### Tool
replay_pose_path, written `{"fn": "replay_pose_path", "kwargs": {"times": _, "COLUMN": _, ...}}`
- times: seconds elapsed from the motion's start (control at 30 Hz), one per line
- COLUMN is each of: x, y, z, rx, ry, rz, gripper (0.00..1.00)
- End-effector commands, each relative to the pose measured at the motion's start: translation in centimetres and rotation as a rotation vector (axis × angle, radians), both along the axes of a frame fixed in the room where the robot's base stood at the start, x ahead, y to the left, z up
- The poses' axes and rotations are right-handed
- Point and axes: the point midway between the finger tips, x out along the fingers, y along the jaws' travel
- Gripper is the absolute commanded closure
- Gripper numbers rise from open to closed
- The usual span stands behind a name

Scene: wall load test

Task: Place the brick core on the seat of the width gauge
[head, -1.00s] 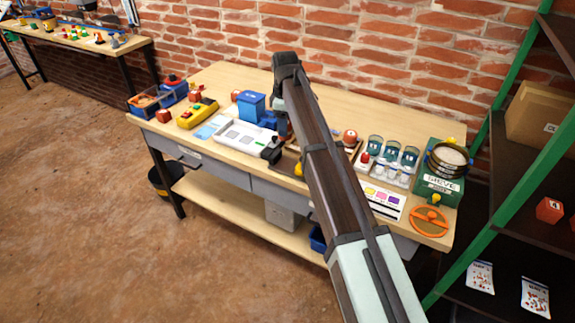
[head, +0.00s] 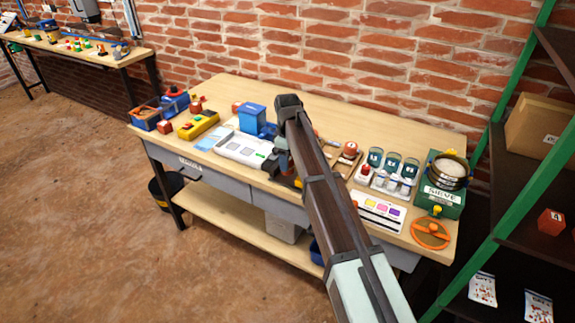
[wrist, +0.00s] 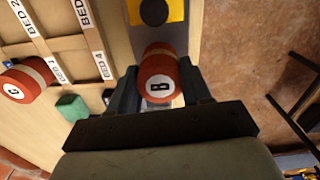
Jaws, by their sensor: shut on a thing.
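My gripper (wrist: 160,84) is shut on a red cylindrical brick core (wrist: 160,62) with a pale band and a white label reading B. The core sits between both fingers in the wrist view. Just beyond it is a yellow piece with a dark round spot (wrist: 154,12), partly cut off by the frame; I cannot tell whether this is the width gauge's seat. A gap or contact between core and yellow piece is not clear. In the head view my arm hides the held core, and a bit of yellow (head: 298,183) shows beside the arm near the bench's front edge.
A green block (wrist: 72,108) is left of my gripper. On the bench (head: 400,118) are a blue-and-white device (head: 243,148), glass jars (head: 392,162) and a sieve box (head: 440,190). The bench's back is clear.

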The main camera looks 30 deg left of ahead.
Motion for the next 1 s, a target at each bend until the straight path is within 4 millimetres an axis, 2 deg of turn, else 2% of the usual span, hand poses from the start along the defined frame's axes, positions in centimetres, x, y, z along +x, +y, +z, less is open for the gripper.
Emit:
{"fn": "replay_pose_path", "kwargs": {"times": 0.1, "x": 0.0, "y": 0.0, "z": -1.6, "rx": -0.001, "ry": 0.001, "rz": 0.0, "gripper": 0.88}}
{"fn": "replay_pose_path", "kwargs": {"times": 0.2, "x": 0.0, "y": 0.0, "z": -2.3, "rx": 0.0, "ry": 0.0, "rz": 0.0, "gripper": 0.88}}
{"fn": "replay_pose_path", "kwargs": {"times": 0.57, "x": 0.0, "y": 0.0, "z": -2.5, "rx": 0.0, "ry": 0.0, "rz": 0.0, "gripper": 0.88}}
{"fn": "replay_pose_path", "kwargs": {"times": 0.6, "x": 0.0, "y": 0.0, "z": -2.6, "rx": 0.0, "ry": 0.0, "rz": 0.0, "gripper": 0.51}}
{"fn": "replay_pose_path", "kwargs": {"times": 0.87, "x": 0.0, "y": 0.0, "z": -2.6, "rx": 0.0, "ry": 0.0, "rz": 0.0, "gripper": 0.26}}
{"fn": "replay_pose_path", "kwargs": {"times": 1.0, "x": 0.0, "y": 0.0, "z": -2.5, "rx": 0.0, "ry": 0.0, "rz": 0.0, "gripper": 0.26}}
